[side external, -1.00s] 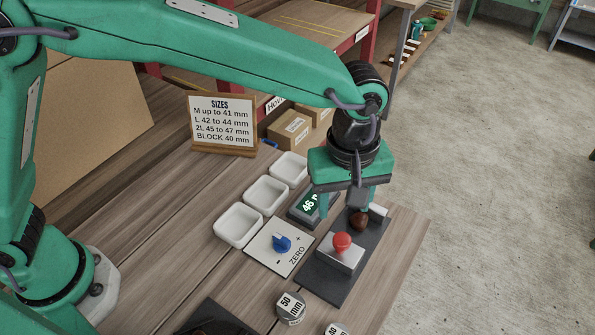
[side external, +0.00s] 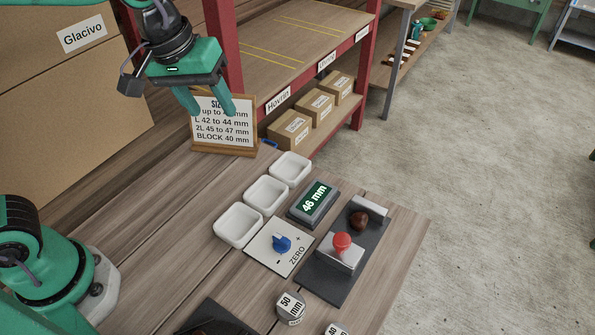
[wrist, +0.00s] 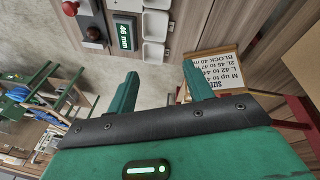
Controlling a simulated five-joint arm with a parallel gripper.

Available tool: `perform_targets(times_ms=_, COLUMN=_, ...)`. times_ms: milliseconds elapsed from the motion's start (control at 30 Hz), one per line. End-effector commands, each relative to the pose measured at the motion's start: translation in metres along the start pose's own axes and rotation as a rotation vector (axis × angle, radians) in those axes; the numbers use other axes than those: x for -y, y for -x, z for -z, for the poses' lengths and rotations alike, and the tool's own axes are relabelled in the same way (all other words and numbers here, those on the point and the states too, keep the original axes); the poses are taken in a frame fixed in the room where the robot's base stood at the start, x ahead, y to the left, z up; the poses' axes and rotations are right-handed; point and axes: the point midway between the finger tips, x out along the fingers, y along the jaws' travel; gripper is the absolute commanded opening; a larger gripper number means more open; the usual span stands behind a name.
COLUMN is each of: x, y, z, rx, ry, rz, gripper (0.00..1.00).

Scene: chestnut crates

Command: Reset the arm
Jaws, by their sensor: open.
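My green gripper (side external: 207,103) is open and empty, raised high above the back left of the table, in front of the sizes sign (side external: 222,125). In the wrist view my two fingers (wrist: 160,90) stand apart with nothing between them. A brown chestnut (side external: 359,220) sits on the dark measuring stand (side external: 330,283), between its grey end block and the block with the red knob (side external: 342,241). The display (side external: 314,200) reads 46 mm. My gripper is well apart from all of these.
Three white trays (side external: 238,243) stand empty in a row. A zero plate with a blue knob (side external: 282,243) lies beside them. A 50 mm block (side external: 291,304) and a 40 mm block are near the front. A red-posted shelf (side external: 364,70) with boxes stands behind.

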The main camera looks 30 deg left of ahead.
Motion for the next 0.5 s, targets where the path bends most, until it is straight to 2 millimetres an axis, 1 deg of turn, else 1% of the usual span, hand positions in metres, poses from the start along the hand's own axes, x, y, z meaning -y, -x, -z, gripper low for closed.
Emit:
perform_targets(times_ms=33, x=0.014, y=0.006, z=-0.001, rx=-0.02, ry=-0.018, rz=-0.005, gripper=0.51)
perform_targets(times_ms=100, x=0.03, y=0.011, z=-0.004, rx=-0.043, ry=-0.052, rz=-0.008, gripper=0.51)
perform_targets(times_ms=300, x=0.073, y=0.022, z=-0.017, rx=-0.11, ry=-0.152, rz=-0.004, gripper=0.51)
perform_targets(times_ms=500, x=0.112, y=0.027, z=-0.035, rx=-0.178, ry=-0.251, rz=0.016, gripper=0.51)
